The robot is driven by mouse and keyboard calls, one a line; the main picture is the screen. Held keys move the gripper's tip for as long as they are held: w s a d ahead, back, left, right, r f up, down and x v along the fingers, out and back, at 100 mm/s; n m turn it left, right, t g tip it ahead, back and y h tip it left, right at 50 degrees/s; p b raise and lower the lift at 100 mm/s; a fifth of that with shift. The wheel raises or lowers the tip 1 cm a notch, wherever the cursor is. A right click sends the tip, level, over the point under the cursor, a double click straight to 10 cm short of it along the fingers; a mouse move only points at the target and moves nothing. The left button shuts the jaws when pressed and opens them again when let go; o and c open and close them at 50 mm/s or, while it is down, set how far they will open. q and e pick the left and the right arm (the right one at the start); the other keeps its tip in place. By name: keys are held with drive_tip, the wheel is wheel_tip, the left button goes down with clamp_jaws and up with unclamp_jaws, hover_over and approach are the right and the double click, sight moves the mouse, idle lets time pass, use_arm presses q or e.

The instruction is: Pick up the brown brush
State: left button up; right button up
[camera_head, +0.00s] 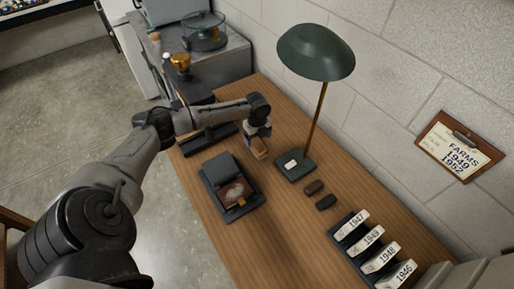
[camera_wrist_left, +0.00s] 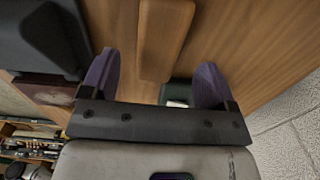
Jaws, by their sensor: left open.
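The brown brush (camera_head: 260,150) is a light-brown wooden piece on the wooden table, directly below my left gripper (camera_head: 257,138). In the left wrist view the brown brush (camera_wrist_left: 166,38) is a long smooth bar lying between the lines of the two purple fingers, its near end reaching between the fingertips. My left gripper (camera_wrist_left: 157,62) is open, with a gap on both sides of the brush and nothing held. No bristles can be made out. My right gripper is in neither view.
A green desk lamp (camera_head: 316,52) stands just right of the gripper. A dark cradle (camera_head: 230,187) holding a brown piece stands to the left. Small brown (camera_head: 314,187) and black (camera_head: 326,202) blocks and a rack of year cards (camera_head: 372,249) lie nearer. Bare table shows in front.

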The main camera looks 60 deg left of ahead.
sight(257, 143)
use_arm(q)
drive_tip(key=shift+s+f+b, duration=0.1)
drive_tip(key=shift+f+b, duration=0.65)
drive_tip(key=shift+f, duration=2.1)
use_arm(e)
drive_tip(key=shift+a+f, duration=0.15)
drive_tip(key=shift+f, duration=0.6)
use_arm(q)
drive_tip(key=c, duration=1)
drive_tip(key=shift+r, duration=0.55)
drive_tip(key=shift+c, duration=0.2)
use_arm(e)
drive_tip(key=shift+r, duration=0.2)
use_arm(q)
wheel_tip(257, 143, up, 3)
drive_tip(key=shift+r+p, duration=0.1)
drive_tip(key=shift+p, duration=0.6)
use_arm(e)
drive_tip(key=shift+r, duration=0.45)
use_arm(q)
drive_tip(key=w+d+r+p, duration=0.2)
drive_tip(key=w+d+r, duration=0.2)
drive_tip(key=d, duration=0.7)
wheel_tip(257, 143, up, 3)
drive_tip(key=shift+w+f, duration=0.1)
drive_tip(key=shift+w, duration=0.05)
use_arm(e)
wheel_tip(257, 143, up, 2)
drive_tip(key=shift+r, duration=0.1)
